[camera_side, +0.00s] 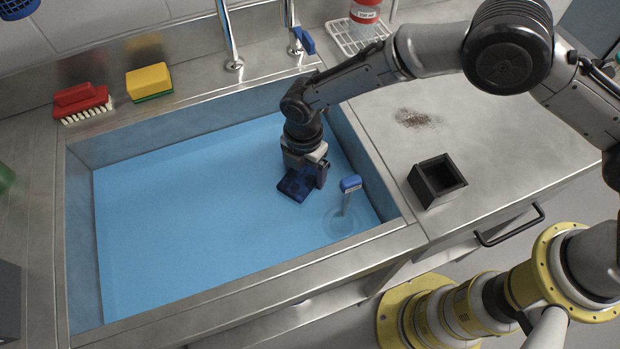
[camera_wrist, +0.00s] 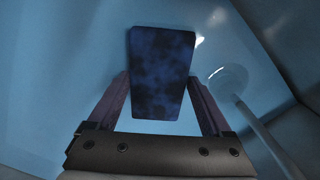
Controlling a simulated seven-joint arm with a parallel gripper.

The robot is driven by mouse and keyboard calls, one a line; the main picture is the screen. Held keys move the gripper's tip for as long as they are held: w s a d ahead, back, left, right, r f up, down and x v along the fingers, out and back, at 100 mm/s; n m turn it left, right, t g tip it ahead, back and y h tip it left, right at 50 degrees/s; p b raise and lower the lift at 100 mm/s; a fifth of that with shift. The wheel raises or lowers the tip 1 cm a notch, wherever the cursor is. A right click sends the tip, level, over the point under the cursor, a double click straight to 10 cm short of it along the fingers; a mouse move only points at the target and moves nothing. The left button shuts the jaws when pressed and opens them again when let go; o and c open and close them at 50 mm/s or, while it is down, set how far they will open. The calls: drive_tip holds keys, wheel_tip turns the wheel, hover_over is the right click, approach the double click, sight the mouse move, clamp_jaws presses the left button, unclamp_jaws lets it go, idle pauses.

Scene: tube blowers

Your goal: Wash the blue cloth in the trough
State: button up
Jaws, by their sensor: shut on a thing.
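A dark blue cloth (camera_side: 297,184) with darker blotches is at the surface of the light blue water in the trough (camera_side: 85,265). It looks like a flat block and shows large in the wrist view (camera_wrist: 160,72). My gripper (camera_side: 308,175) reaches down into the right part of the trough. Its two fingers lie on either side of the cloth in the wrist view (camera_wrist: 162,100), and it is shut on the cloth. How deep the cloth's lower part sits cannot be told.
A blue-topped plug handle (camera_side: 350,184) stands in the water close right of my gripper. A tap (camera_side: 228,35) rises at the back. A red brush (camera_side: 80,97) and a yellow sponge (camera_side: 149,80) lie on the back ledge. A black square holder (camera_side: 437,181) stands on the right counter near a brown stain (camera_side: 412,118).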

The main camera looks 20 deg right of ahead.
sight(305, 173)
wheel_tip(305, 173, up, 16)
idle(1.7)
